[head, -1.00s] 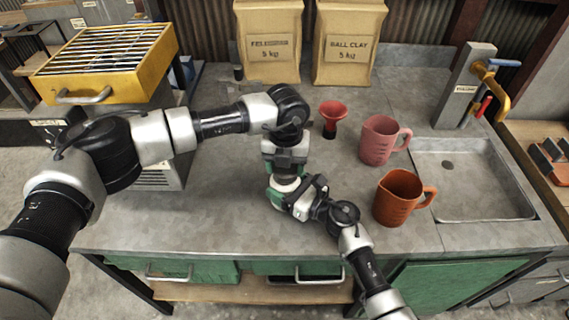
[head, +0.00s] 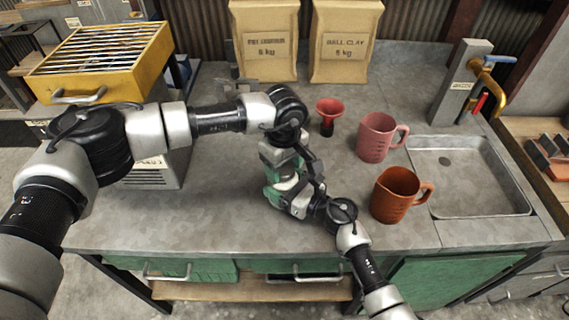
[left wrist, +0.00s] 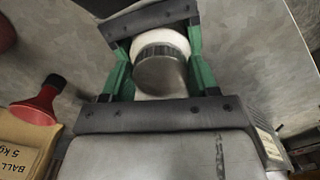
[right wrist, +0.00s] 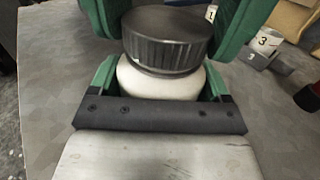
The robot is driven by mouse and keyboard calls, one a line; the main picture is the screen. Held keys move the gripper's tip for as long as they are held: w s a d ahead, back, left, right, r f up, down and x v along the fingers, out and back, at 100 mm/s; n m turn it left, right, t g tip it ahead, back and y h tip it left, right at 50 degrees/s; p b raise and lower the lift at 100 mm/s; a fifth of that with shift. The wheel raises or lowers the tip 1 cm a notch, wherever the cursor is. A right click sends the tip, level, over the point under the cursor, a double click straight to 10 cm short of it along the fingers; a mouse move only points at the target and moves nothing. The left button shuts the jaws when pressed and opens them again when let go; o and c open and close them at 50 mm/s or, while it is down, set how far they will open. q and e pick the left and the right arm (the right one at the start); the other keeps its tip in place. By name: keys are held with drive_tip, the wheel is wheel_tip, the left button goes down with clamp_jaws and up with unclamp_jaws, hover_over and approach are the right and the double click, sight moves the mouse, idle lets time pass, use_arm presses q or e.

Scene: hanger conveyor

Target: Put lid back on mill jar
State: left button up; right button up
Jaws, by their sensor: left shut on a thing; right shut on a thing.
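A white jar (right wrist: 150,84) stands between the fingers of my right gripper (right wrist: 155,85), which is shut on it. A dark ribbed lid (right wrist: 166,38) sits over the jar's mouth and looks level; whether it is fully seated I cannot tell. My left gripper (left wrist: 162,72) is shut on the lid from above, its green fingers on both sides. In the left wrist view the lid (left wrist: 161,74) shows its grey top. In the head view the two grippers meet above the bench, and the jar and lid are largely hidden there.
A red funnel (head: 328,112), a pink jug (head: 374,140) and an orange jug (head: 390,201) stand to the right, before the sink (head: 480,190). Clay bags (head: 345,45) stand behind. A yellow slatted box (head: 105,60) is at left. The bench front is clear.

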use_arm(q)
drive_tip(key=m, duration=0.4)
drive_tip(key=shift+a+m, duration=0.15)
drive_tip(key=shift+m, duration=0.15)
use_arm(e)
drive_tip(key=shift+d, duration=0.1)
use_arm(q)
drive_tip(key=m, duration=0.4)
drive_tip(key=shift+a, duration=0.1)
drive_tip(key=m, duration=0.4)
drive_tip(key=shift+m, duration=0.3)
drive_tip(key=m, duration=0.3)
drive_tip(key=shift+w+a, duration=0.1)
drive_tip(key=o, duration=1.1)
wheel_tip(320, 180, up, 12)
